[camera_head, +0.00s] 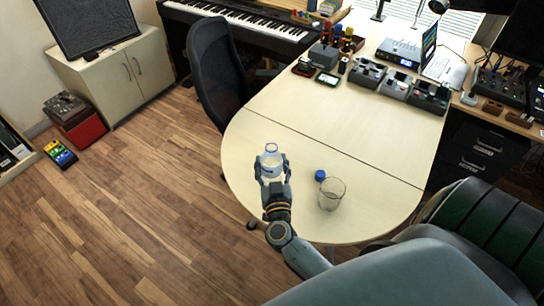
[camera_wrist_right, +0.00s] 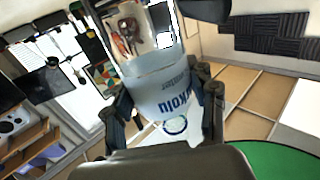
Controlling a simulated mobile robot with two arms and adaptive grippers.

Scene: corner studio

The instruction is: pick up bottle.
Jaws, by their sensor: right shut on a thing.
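A clear bottle (camera_head: 271,160) with a pale label stands between the fingers of my right gripper (camera_head: 272,172), over the left part of the rounded desk end. In the right wrist view the bottle (camera_wrist_right: 162,85) fills the middle, with blue lettering on its label, and the fingers (camera_wrist_right: 165,110) close on both sides of it. My right gripper is shut on the bottle. I cannot tell whether its base touches the desk. My left gripper is not in view.
Several grey devices (camera_head: 397,84) line the back. A black office chair (camera_head: 215,70) is at the left, and a dark green-black chair (camera_head: 480,215) at the right.

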